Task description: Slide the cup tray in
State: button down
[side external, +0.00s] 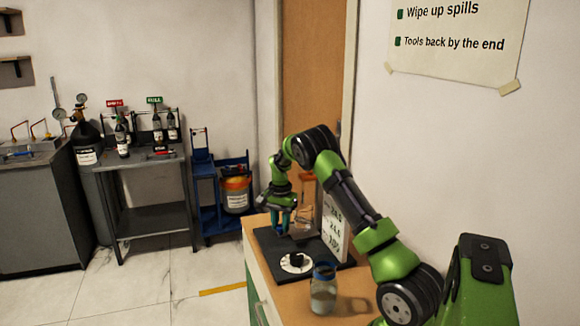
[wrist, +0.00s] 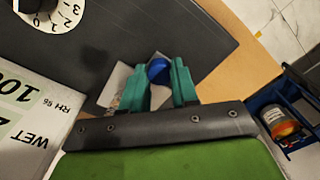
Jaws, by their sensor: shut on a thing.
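My gripper (side external: 281,224) reaches down over the black base of the gauge rig (side external: 268,250). In the wrist view, its teal fingers (wrist: 159,78) are shut on a small blue knob (wrist: 158,69). A pale grey plate (wrist: 115,84) shows under and beside the fingers. It may be the cup tray, but the fingers hide much of it and I cannot tell how far in it sits. In the side view, a clear, glass-like part (side external: 304,219) stands just right of the fingers, by the white display panel (side external: 334,226).
A white dial (side external: 296,262) is on the front of the base; it also shows in the wrist view (wrist: 52,12). A jar with a blue lid (side external: 323,290) stands on the wooden bench top (side external: 352,300) in front. A blue cart (side external: 222,200) stands beyond the bench.

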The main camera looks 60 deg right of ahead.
jog(key=shift+s+d+r, duration=0.1)
jog(key=shift+s+d, duration=0.1)
jog(key=shift+d, duration=0.1)
jog(key=c, duration=1.2)
grip_release()
jog(key=o, duration=0.4)
jog(key=shift+a, duration=0.1)
jog(key=shift+c, duration=0.2)
notch_tip(320, 180, up, 17)
